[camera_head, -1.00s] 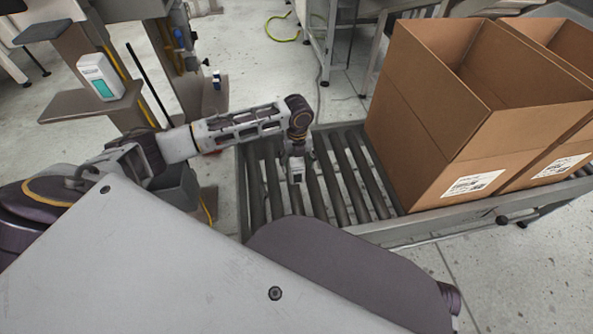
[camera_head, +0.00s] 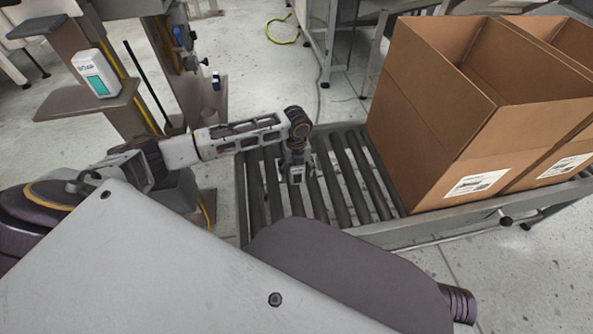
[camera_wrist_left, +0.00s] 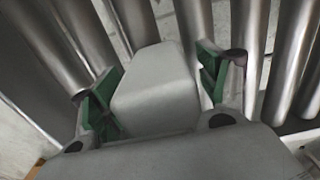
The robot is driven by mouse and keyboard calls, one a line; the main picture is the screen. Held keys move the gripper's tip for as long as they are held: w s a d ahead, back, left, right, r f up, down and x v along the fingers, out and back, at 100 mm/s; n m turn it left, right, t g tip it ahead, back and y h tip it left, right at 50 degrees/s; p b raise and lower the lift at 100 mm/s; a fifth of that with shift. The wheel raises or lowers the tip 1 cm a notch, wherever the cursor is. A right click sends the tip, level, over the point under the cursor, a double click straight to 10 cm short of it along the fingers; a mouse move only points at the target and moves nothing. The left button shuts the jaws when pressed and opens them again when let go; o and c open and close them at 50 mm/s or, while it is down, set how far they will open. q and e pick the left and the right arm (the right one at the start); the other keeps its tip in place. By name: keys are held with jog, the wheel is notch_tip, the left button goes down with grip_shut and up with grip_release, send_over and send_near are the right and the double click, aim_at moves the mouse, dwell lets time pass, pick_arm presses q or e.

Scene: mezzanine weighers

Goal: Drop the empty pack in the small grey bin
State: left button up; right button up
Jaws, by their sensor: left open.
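My left gripper (camera_head: 296,172) points down over the grey roller conveyor, at its near left part. In the left wrist view its green-padded fingers (camera_wrist_left: 160,88) are open, one on each side of a pale grey, smooth block (camera_wrist_left: 157,80), which looks like the empty pack. I cannot tell whether either finger touches it. In the head view the pack is small and mostly covered by the gripper. A grey box shape (camera_head: 178,192), partly hidden behind my left arm, may be the small grey bin. My right gripper is not in view.
Large open cardboard boxes (camera_head: 430,130) stand on the right part of the roller conveyor (camera_head: 355,170). Bare rollers lie between gripper and boxes.

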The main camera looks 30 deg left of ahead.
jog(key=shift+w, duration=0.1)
pick_arm(q)
jog(key=c, duration=1.2)
jog(key=shift+r, duration=0.1)
jog(key=shift+r, duration=0.4)
notch_tip(320, 180, up, 8)
jog(key=p, duration=0.3)
jog(key=shift+r, duration=0.55)
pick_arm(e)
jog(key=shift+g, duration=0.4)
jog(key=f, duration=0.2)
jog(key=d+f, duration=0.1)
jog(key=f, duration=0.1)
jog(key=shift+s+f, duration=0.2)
